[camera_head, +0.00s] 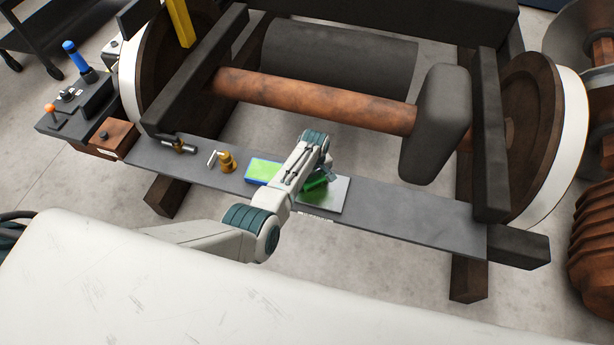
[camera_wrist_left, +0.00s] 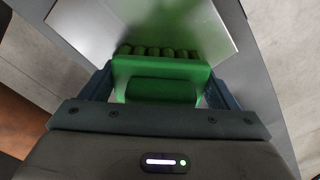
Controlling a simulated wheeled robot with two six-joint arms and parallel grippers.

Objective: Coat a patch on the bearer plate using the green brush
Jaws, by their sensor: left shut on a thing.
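The green brush (camera_head: 314,184) is in my left gripper (camera_head: 322,180), over the silver bearer plate (camera_head: 336,194). In the left wrist view the brush (camera_wrist_left: 160,72) sits between the two blue-grey fingers, with its row of green bristles toward the plate (camera_wrist_left: 190,25). The bristles are at or just above the plate; I cannot tell if they touch. Green shows on the plate's left part in the head view; I cannot tell coating from reflection. A blue-edged tray with a bright green surface (camera_head: 263,170) lies left of the plate. My right gripper is not in view.
The plate lies on a long grey plank (camera_head: 420,220). A brass fitting (camera_head: 227,162) and a dark-handled tool (camera_head: 180,145) lie further left. A wheelset with a rusty axle (camera_head: 315,100) and dark frame beams stand behind.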

